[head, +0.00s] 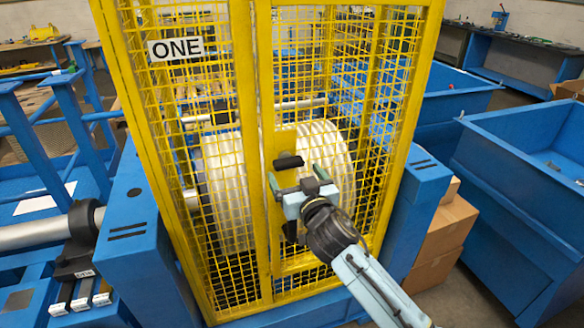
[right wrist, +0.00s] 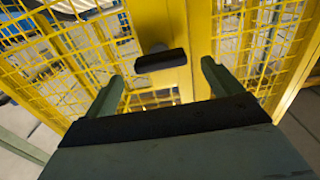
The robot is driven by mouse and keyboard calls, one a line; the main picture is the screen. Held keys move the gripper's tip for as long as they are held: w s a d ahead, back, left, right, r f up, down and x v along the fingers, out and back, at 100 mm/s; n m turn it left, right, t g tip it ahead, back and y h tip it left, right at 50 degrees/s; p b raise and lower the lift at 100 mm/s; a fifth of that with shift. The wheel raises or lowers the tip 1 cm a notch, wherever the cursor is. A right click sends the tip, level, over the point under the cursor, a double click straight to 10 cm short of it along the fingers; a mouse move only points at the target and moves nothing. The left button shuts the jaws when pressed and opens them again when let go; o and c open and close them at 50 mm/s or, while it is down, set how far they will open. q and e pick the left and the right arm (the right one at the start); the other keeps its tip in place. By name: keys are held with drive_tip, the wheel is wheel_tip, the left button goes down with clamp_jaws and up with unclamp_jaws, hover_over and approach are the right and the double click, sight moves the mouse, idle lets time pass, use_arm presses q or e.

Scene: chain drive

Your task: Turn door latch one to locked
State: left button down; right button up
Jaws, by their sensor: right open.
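Door one is a yellow mesh door (head: 262,120) with a white "ONE" sign (head: 175,48) at its upper left. Its latch is a short black handle (head: 289,161) on a yellow plate, lying roughly level. The latch also shows in the right wrist view (right wrist: 161,60), slightly tilted, beyond the fingertips. My right gripper (head: 298,180) is open and empty in front of the door, just below the latch in the head view. In the right wrist view its two fingers (right wrist: 161,80) stand apart, one toward each side of the handle, without visible contact. My left gripper is not in view.
Behind the mesh is a large pale drum (head: 225,185). Blue posts (head: 135,240) flank the cage. Cardboard boxes (head: 440,235) and a large blue bin (head: 525,160) stand at right. A grey shaft (head: 35,233) lies at left.

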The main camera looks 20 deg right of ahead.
sight(291, 167)
drive_tip(key=shift+w, duration=1.6)
drive_tip(key=shift+c, duration=0.4)
drive_tip(key=c, duration=0.9)
